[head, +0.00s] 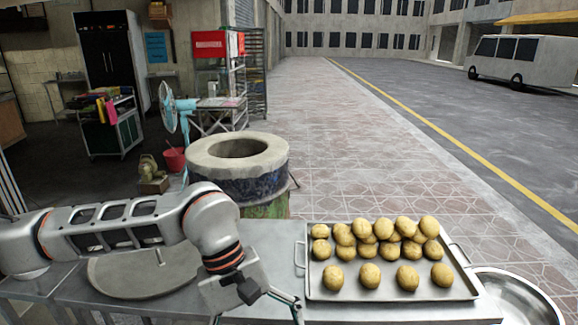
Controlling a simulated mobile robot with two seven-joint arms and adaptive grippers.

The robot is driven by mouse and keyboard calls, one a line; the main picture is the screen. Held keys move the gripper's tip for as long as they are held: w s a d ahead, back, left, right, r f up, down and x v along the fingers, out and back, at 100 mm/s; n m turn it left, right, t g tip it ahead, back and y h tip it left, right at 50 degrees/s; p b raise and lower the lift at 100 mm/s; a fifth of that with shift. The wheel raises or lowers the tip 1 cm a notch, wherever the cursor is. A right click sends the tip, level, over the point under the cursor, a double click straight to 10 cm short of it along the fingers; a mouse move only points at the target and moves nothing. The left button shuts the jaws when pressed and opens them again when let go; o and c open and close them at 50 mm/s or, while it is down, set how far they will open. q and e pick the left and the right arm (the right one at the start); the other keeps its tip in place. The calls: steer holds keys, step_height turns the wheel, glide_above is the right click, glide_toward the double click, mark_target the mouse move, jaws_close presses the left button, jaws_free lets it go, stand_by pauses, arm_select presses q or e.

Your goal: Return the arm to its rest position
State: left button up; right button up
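My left arm comes in from the left, over the metal worktable (225,240), and bends down at its wrist. My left gripper (262,306) points down at the bottom edge of the head view, left of the tray (330,291). Its fingertips are cut off by the frame edge, so I cannot tell whether it is open or shut. I see nothing held in its visible part. My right arm and gripper are not in view.
The tray holds several round golden buns (408,278). A round grey board (125,275) lies partly beneath my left arm. A metal bowl (545,305) is at the bottom right. The barrel oven (265,183) stands behind the table, with a blue fan (168,108) beyond.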

arm_select(q)
steer(key=s+d+r+n+g+h, duration=0.25)
steer(key=s+d+h, duration=0.25)
steer(key=s+d, duration=0.4)
steer(key=d+r+n+g+h, duration=0.2)
steer(key=d+r+n+h, duration=0.6)
steer(key=n+h, duration=0.1)
steer(key=w+a+n+t+h, duration=0.5)
steer(key=w+n+t, duration=0.9)
steer(key=n, duration=0.8)
steer(key=w+a+f+n+t+y, duration=0.3)
steer(key=a+f+n+t+y, duration=0.85)
steer(key=f+n, duration=0.55)
steer(key=s+a+f+n+g+y, duration=0.2)
steer(key=s+a+f+n, duration=0.2)
steer(key=f, duration=0.4)
steer(key=s+a+f+n+g+y, duration=0.3)
steer(key=s+a+f, duration=0.3)
steer(key=f, duration=0.2)
steer(key=s+a+f+n+g+y+p, duration=0.1)
steer(key=s+a+f+n+g+y, duration=0.1)
steer(key=s+a+f+n, duration=0.3)
step_height(320, 180, down, 3)
steer(key=shift+s+a+r+n+g+y, duration=0.1)
steer(key=shift+s+a+n+g+y, duration=0.3)
steer(key=shift+a+y, duration=0.3)
